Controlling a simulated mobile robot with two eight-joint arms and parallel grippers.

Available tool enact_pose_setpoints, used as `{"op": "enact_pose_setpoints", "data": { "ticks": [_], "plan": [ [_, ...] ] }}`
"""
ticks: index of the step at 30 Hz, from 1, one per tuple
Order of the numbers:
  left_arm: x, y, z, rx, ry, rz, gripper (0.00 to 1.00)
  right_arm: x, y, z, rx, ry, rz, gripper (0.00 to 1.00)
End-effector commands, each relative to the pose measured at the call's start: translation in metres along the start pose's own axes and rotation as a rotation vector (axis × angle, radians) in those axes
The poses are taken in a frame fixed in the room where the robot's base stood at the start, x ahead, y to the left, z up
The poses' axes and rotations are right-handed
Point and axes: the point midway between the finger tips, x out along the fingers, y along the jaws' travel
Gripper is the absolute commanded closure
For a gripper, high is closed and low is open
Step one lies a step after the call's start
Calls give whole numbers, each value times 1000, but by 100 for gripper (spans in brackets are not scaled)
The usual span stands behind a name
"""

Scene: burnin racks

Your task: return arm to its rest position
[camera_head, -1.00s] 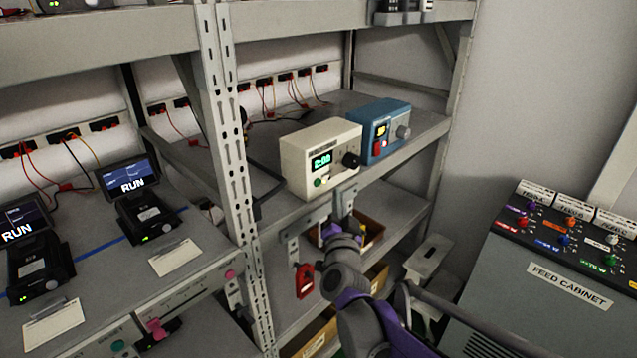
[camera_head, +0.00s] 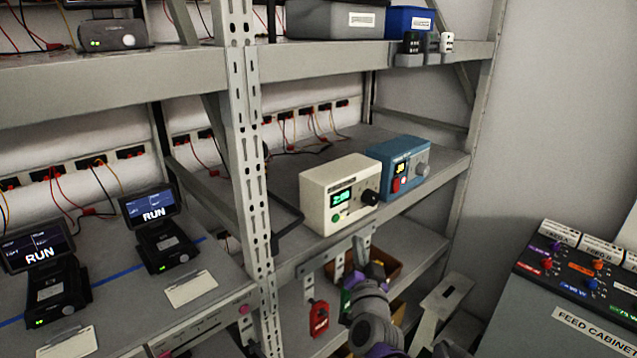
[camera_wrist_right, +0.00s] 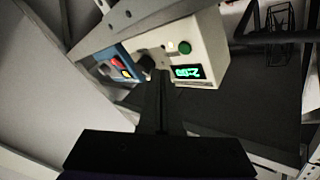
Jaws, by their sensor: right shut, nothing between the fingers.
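My right arm rises from the bottom of the head view, and its gripper (camera_head: 362,246) is at the shelf's front edge, below the cream box. In the right wrist view the dark fingers (camera_wrist_right: 162,105) are together with nothing between them. The cream box (camera_head: 338,193) has a green display, a green button and a dark knob; it stands on the middle shelf. It also shows in the right wrist view (camera_wrist_right: 205,50), beyond the fingertips. A blue box (camera_head: 402,168) with a red switch stands beside it. My left gripper is not in view.
A metal rack upright (camera_head: 250,170) stands left of the arm. A red tag (camera_head: 319,318) hangs below the shelf edge. A feed cabinet (camera_head: 590,295) stands at the right. Devices reading RUN (camera_head: 160,235) sit on the left shelf. Open floor is hardly visible.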

Motion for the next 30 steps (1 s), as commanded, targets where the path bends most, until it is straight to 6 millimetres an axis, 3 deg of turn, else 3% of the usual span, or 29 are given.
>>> {"op": "enact_pose_setpoints", "data": {
  "ticks": [5, 8, 12, 15, 18, 22, 30],
  "plan": [
    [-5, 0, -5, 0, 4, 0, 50, -74, 9, 33, -167, -327, -18, 100],
    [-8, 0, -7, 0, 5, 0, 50, -132, 33, 60, -274, -544, 16, 100],
    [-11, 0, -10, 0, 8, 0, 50, -220, 79, 91, -403, -823, 110, 100],
    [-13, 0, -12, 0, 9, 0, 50, -271, 108, 103, -467, -969, 185, 100],
    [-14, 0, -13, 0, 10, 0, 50, -308, 130, 110, -507, -1070, 246, 100],
    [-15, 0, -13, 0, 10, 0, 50, -333, 144, 113, -532, -1138, 293, 100],
    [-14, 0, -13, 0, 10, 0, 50, -338, 147, 113, -537, -1152, 302, 100]
  ]
}}
